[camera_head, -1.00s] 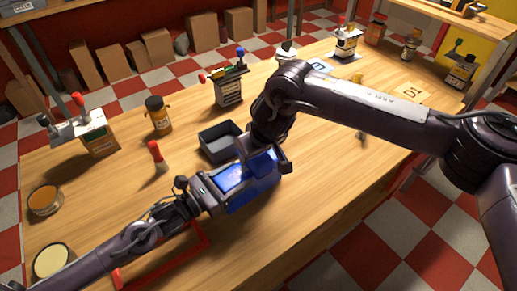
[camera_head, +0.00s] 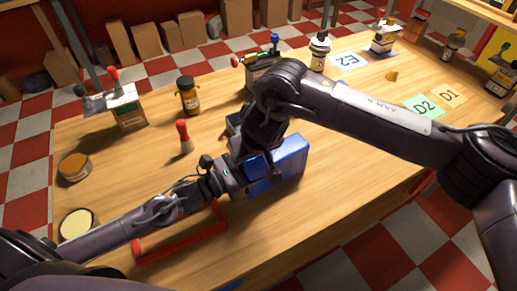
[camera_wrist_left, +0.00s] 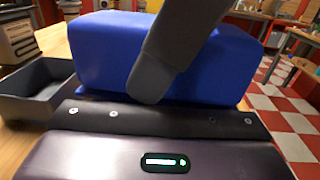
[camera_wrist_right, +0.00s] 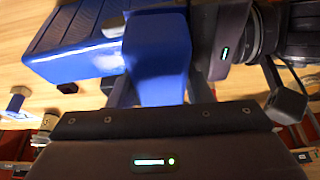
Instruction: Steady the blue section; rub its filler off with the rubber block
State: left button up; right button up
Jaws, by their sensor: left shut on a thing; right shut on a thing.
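The blue section (camera_head: 290,160) is a large blue block near the front middle of the bench. In the left wrist view the blue section (camera_wrist_left: 110,45) lies just beyond my left gripper (camera_wrist_left: 150,92), which is shut on it. My right gripper (camera_head: 255,150) is over its left end, close to my left gripper. In the right wrist view my right gripper (camera_wrist_right: 155,100) is shut with a blue piece (camera_wrist_right: 160,60) in front of it; I cannot tell whether this is the rubber block. A pale patch (camera_wrist_right: 113,27) shows beside the section's ribbed face. The exact contact is hidden.
A dark tray (camera_wrist_left: 35,85) stands close behind the section, mostly hidden by my right arm. A red frame (camera_head: 180,243) lies in front. A red-handled tool (camera_head: 184,137), an amber jar (camera_head: 189,95) and a round tin (camera_head: 76,224) stand left.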

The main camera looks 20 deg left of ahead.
aim_at(276, 152)
jog(key=shift+w+d+r, duration=0.1)
jog(key=shift+d+r, duration=0.05)
jog(key=shift+r, duration=3.9)
jog(key=shift+f, duration=0.2)
jog(key=shift+f, duration=3.45)
jog(key=shift+w+d+f, duration=0.45)
jog(key=shift+f, duration=0.05)
pick_arm(q)
jog(key=shift+r, duration=0.1)
pick_arm(e)
jog(key=shift+w+d, duration=2)
jog(key=shift+w, duration=0.3)
pick_arm(q)
jog(key=shift+w, duration=0.1)
pick_arm(e)
jog(key=shift+s+a, duration=1.25)
jog(key=shift+s, duration=0.2)
jog(key=shift+s+a, duration=1.25)
jog(key=shift+s, duration=0.15)
jog(key=shift+w+d+r, duration=0.1)
jog(key=shift+r, duration=3.95)
